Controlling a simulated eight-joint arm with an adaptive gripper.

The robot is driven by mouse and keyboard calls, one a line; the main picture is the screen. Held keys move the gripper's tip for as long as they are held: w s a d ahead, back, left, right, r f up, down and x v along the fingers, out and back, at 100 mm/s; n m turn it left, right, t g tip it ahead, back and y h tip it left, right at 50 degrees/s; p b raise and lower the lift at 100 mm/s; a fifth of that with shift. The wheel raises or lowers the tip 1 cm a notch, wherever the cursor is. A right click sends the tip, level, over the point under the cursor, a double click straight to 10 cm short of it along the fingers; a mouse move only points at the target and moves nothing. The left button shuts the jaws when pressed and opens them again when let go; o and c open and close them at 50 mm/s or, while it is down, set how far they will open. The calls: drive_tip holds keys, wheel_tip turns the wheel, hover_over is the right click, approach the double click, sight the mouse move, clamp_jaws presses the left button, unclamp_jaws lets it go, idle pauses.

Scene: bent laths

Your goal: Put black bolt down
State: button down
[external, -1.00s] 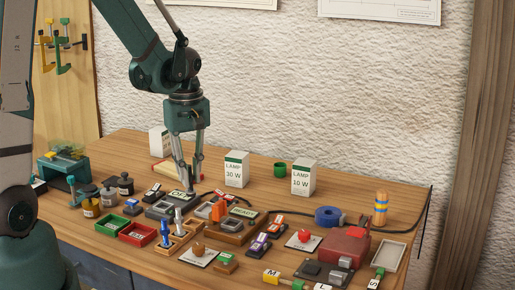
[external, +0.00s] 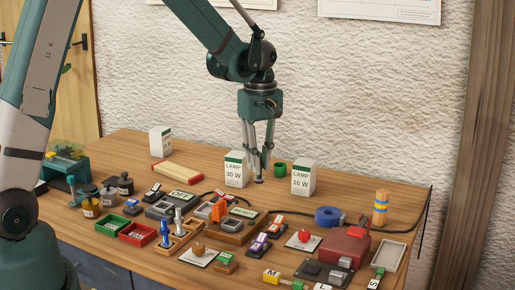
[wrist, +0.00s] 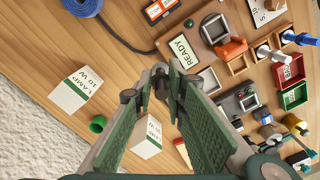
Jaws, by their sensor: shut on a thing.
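In the wrist view the dark bolt (wrist: 161,89) is partly hidden between the fingers. From these views I cannot tell whether it touches the table (external: 345,190). A wooden block (external: 178,246) at the front left holds a blue bolt (external: 165,233) and a grey bolt (external: 178,221).
The LAMP 30 W box (external: 236,170) is close on the left, the LAMP 10 W box (external: 303,179) and green cup (external: 280,168) on the right. The READY fixture (external: 243,212) stands in front. A blue tape roll (external: 328,216) lies right.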

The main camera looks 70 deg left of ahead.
drive_tip(key=w+d, duration=0.1)
drive_tip(key=w, duration=0.9)
drive_tip(key=shift+d+f, duration=0.3)
drive_tip(key=shift+d, duration=0.1)
drive_tip(key=shift+f, duration=0.1)
wheel_tip(320, 180, down, 6)
drive_tip(key=shift+f, duration=0.1)
drive_tip(key=shift+f, duration=1.8)
drive_tip(key=shift+f, duration=0.2)
drive_tip(key=c, duration=2.3)
unclamp_jaws()
drive_tip(key=shift+r, duration=0.25)
